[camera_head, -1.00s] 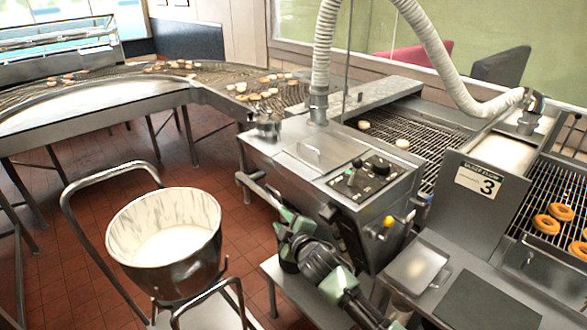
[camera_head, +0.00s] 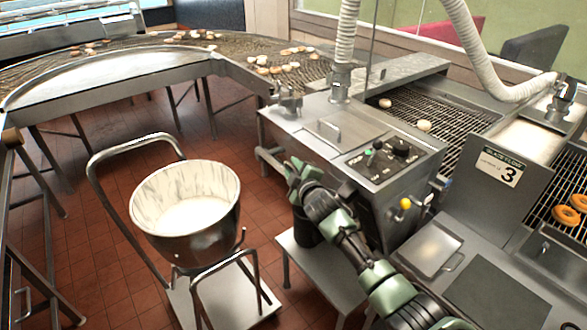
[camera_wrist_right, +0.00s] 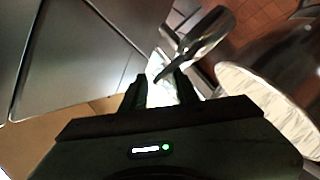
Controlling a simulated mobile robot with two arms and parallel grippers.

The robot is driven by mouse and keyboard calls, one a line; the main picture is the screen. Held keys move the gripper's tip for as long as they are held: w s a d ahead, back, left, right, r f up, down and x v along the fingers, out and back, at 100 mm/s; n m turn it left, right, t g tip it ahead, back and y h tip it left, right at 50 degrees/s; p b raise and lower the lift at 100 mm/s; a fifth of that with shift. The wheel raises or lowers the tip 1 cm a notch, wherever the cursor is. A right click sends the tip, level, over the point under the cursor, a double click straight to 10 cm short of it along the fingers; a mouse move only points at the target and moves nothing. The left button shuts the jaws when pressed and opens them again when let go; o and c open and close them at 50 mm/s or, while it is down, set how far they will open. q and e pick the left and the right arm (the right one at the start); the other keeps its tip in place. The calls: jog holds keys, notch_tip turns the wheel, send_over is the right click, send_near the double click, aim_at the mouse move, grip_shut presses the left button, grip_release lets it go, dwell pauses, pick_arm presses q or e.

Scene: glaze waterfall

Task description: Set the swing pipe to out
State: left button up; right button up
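A short metal pipe (camera_head: 270,158), which I take for the swing pipe, sticks out along the left side of the steel glaze machine (camera_head: 345,150). My right gripper (camera_head: 293,168) is close to its near end, partly hidden by my own wrist. In the right wrist view, a shiny metal pipe (camera_wrist_right: 205,35) lies just beyond the fingers. A dark, thin handle-like piece (camera_wrist_right: 163,72) reaches toward the gap between the fingertips. The right gripper (camera_wrist_right: 160,82) looks open there, its fingers apart; contact cannot be told. My left gripper is out of view.
A bowl of white glaze (camera_head: 185,210) stands on a wheeled cart (camera_head: 225,300) left of my right arm. A low steel shelf (camera_head: 310,260) is below the machine. A tray (camera_head: 430,248) and the conveyor (camera_head: 460,140) are to the right.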

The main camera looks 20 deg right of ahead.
grip_shut()
jog(key=shift+d+f, duration=0.1)
jog(key=shift+f, duration=0.1)
dwell(1.3)
